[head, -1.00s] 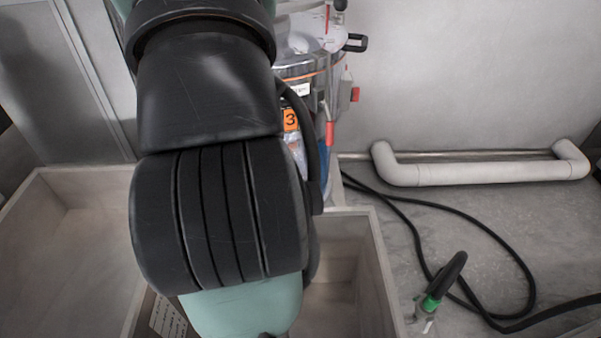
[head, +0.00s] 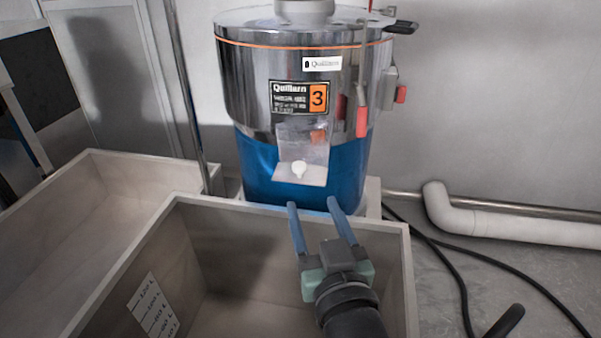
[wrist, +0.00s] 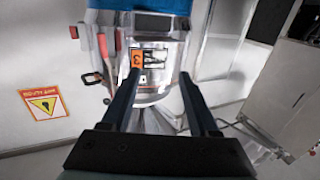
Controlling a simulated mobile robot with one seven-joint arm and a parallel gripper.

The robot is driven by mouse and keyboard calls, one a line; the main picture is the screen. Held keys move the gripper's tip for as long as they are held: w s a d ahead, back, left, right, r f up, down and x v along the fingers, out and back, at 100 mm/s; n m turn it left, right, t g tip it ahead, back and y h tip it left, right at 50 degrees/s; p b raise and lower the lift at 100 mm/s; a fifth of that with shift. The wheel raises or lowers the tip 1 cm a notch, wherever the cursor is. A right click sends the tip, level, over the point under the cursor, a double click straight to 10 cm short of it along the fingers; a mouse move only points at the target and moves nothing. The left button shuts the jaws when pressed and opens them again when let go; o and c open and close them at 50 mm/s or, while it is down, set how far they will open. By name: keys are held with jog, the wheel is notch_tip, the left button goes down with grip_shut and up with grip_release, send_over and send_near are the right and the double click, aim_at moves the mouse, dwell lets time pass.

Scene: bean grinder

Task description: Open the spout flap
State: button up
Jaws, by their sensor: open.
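The grinder (head: 240,100) is a steel drum with a blue lower part, behind the front bin. Its spout flap (head: 313,178) is a pale plate with a white knob (head: 299,168), low on the front, and looks closed. My gripper (head: 313,203) is open and empty, its two blue fingers pointing at the grinder just below and in front of the flap, apart from it. In the wrist view the grinder (wrist: 150,95) appears upside down between and beyond the open fingers (wrist: 160,74). I cannot make out the flap clearly there.
A wooden bin (head: 185,235) with a volume scale stands in front, under my gripper. Another bin (head: 130,165) is at left. A red-handled lever (head: 362,122) hangs right of the spout. A pipe (head: 510,220) and black cables (head: 455,270) lie at right.

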aim_at(300, 170)
jog(key=w, duration=0.4)
jog(key=w+a+p, duration=0.1)
jog(key=w, duration=0.3)
jog(key=w+a, duration=0.1)
jog(key=w, duration=0.2)
jog(key=shift+w+a+r, duration=0.1)
jog(key=shift+w+a, duration=0.1)
jog(key=shift+w, duration=0.2)
grip_shut()
